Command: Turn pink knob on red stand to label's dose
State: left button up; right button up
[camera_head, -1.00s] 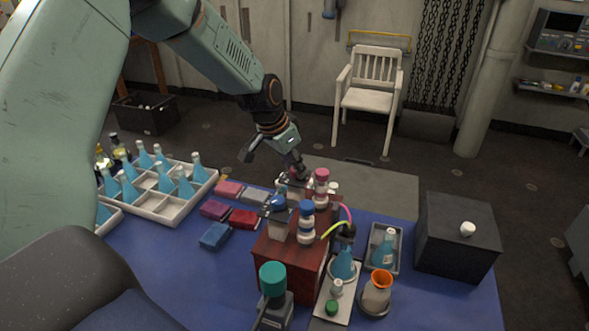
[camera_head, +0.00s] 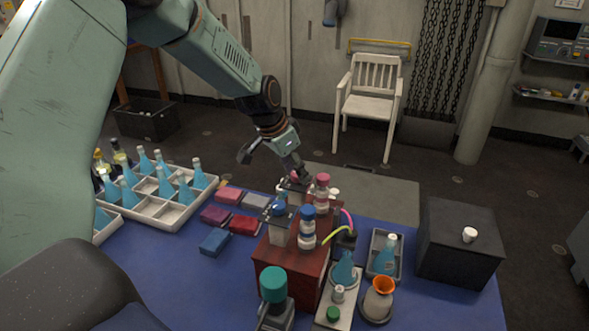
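The red stand (camera_head: 287,262) sits near the middle of the blue table. At its back, a small pink knob (camera_head: 295,175) tops a dispenser beside a pink-capped bottle (camera_head: 322,182). At its front are a blue knob (camera_head: 278,209) and a blue-capped bottle (camera_head: 307,214). My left gripper (camera_head: 270,164) has its fingers spread. One fingertip is at or just above the pink knob, and the other hangs off to the left. I cannot tell whether they touch. The label and dose marks are too small to read. My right gripper is out of view.
A white compartment tray (camera_head: 178,213) of blue flasks lies left, with coloured boxes (camera_head: 243,225) beside it. A teal-topped device (camera_head: 272,285) stands in front. Right are a flask tray (camera_head: 398,262), an orange-rimmed beaker (camera_head: 378,304) and a black box (camera_head: 458,250).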

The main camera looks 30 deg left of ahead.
pick_arm(q)
jog(key=shift+f, duration=0.1)
jog(key=v, duration=1.2)
dwell(0.6)
